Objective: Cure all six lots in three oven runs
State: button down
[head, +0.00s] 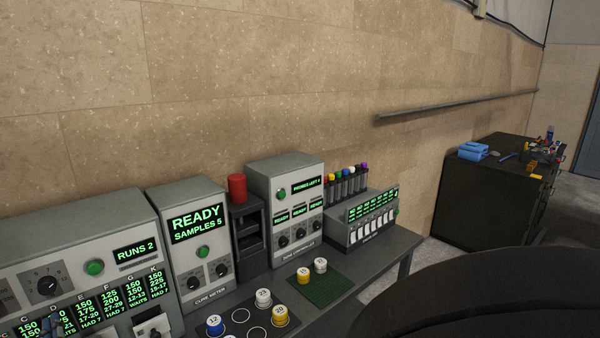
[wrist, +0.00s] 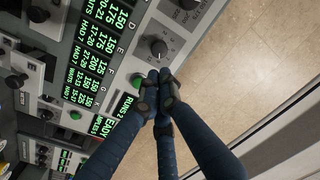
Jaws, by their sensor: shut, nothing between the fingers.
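The oven panel (head: 77,240) fills the lower left of the head view; its display (head: 135,252) reads "RUNS 2", with a green button (head: 95,267) beside it. Lettered green columns below show lot numbers; some read "HAD 7", at least one "WAITS". My gripper (wrist: 160,92) is shut and empty in the wrist view, its dark tips over the panel by a green button (wrist: 137,80) and a black knob (wrist: 158,47); contact cannot be told. The cure meter (head: 192,236) reads "READY SAMPLES 5". Numbered cups, including blue-and-white 12 (head: 214,324), stand on a dark ringed tray (head: 240,315).
A yellow cup (head: 303,275) and a white cup (head: 320,265) stand on a green mat (head: 328,288). Behind are a red cylinder (head: 237,188) on a dark stand, a dial unit (head: 287,205) and a switch unit (head: 362,225). A dark cabinet (head: 497,195) stands right; floor shows between.

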aim_at(97, 273)
jog(key=w+d+m, duration=0.4)
jog(key=d+m, duration=0.4)
jog(key=m, duration=0.7)
jog(key=shift+w+d+f+h, duration=0.15)
jog(key=shift+d+f+h, duration=0.15)
jog(key=shift+f, duration=0.05)
jog(key=shift+b+x, duration=1.4)
jog(key=shift+x, duration=5.6)
jog(key=shift+w, duration=0.15)
